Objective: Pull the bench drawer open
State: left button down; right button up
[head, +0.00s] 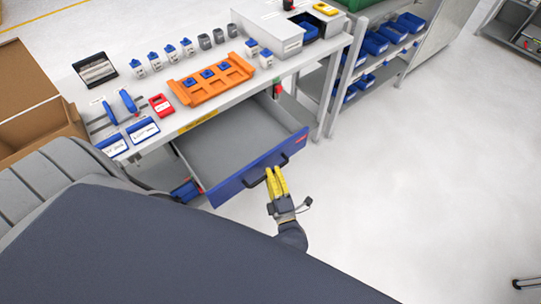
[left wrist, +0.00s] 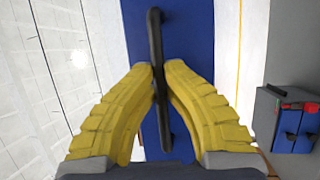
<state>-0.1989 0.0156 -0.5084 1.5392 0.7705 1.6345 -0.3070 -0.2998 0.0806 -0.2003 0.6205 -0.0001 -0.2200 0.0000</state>
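The bench drawer (head: 235,140) is grey inside with a blue front (head: 225,190), and it stands pulled well out from under the bench, empty as far as I can see. Its black bar handle (head: 249,183) is on the blue front. My left gripper (head: 273,173) has yellow fingers and is at the handle. In the left wrist view the two fingers (left wrist: 161,72) close in on both sides of the handle (left wrist: 155,28), with the blue front behind. The fingers look shut on the bar. My right gripper is not in view.
The bench top holds an orange tray (head: 187,94), several small grey and blue parts, and a white box (head: 275,35). A cardboard box (head: 35,105) is at the left. A shelf with blue bins (head: 375,43) stands behind.

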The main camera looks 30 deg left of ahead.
pick_arm(q)
jog(key=shift+w+d+r, duration=0.1)
jog(key=shift+w+r, duration=0.05)
jog(key=c, duration=1.5)
grip_release()
jog(key=shift+o, duration=0.2)
jog(key=v, duration=0.7)
jog(key=shift+s, duration=0.25)
jog(key=shift+w+d, duration=0.1)
jog(key=shift+d, duration=0.05)
